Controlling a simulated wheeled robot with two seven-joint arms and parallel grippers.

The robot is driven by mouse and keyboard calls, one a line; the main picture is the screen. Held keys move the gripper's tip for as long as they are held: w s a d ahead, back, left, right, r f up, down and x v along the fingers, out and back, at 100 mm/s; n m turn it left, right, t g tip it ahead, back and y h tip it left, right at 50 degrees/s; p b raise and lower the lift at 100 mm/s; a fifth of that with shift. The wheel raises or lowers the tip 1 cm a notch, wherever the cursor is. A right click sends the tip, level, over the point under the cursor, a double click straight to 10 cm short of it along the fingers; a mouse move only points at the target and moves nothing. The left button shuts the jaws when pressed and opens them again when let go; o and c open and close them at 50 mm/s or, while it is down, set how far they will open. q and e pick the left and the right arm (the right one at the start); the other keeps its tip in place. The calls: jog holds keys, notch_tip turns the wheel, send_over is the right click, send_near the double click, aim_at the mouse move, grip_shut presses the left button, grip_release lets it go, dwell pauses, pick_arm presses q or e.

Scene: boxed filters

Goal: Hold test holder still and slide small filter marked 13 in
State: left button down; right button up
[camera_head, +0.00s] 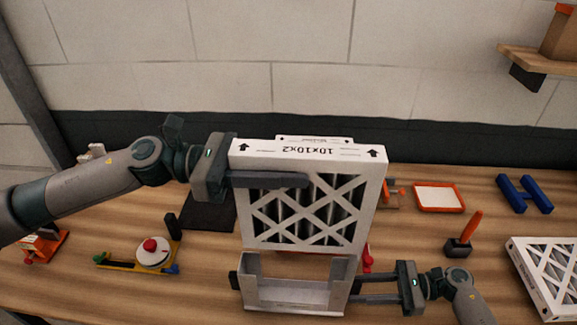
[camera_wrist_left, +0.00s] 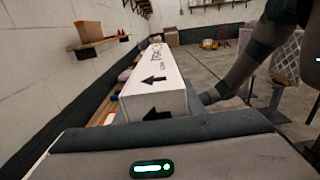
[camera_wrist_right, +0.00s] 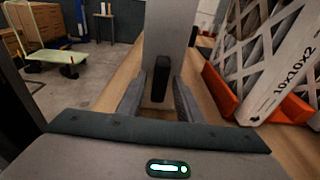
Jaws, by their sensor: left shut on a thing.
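My left gripper (camera_head: 268,180) is shut on a white pleated filter (camera_head: 310,148), whose top edge reads "10x10x2"; no 13 shows. The left wrist view shows its white edge with black arrows (camera_wrist_left: 155,90). The filter is upright, just above or at the mouth of the grey metal test holder (camera_head: 300,294); I cannot tell whether its lower edge is inside. My right gripper (camera_head: 355,287) is at the holder's right side. In the right wrist view its fingers stand apart on either side of a black handle (camera_wrist_right: 161,78) on the holder's wall, with gaps visible.
A filter in red-orange supports shows in the right wrist view (camera_wrist_right: 285,55). Another filter (camera_head: 550,272) lies at the right. A gauge (camera_head: 152,252), white-topped tray (camera_head: 438,197), blue piece (camera_head: 524,193) and orange-handled tool (camera_head: 463,238) lie around. Bare wood lies left of the holder.

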jog(key=c, duration=0.7)
jog(key=shift+o, duration=0.2)
jog(key=shift+r, duration=0.1)
jog(key=shift+r, duration=0.15)
pick_arm(q)
jog(key=shift+f, duration=0.1)
pick_arm(e)
jog(key=shift+a+r, duration=0.1)
grip_shut()
pick_arm(q)
jog(key=shift+a, duration=0.2)
jog(key=shift+a, duration=0.6)
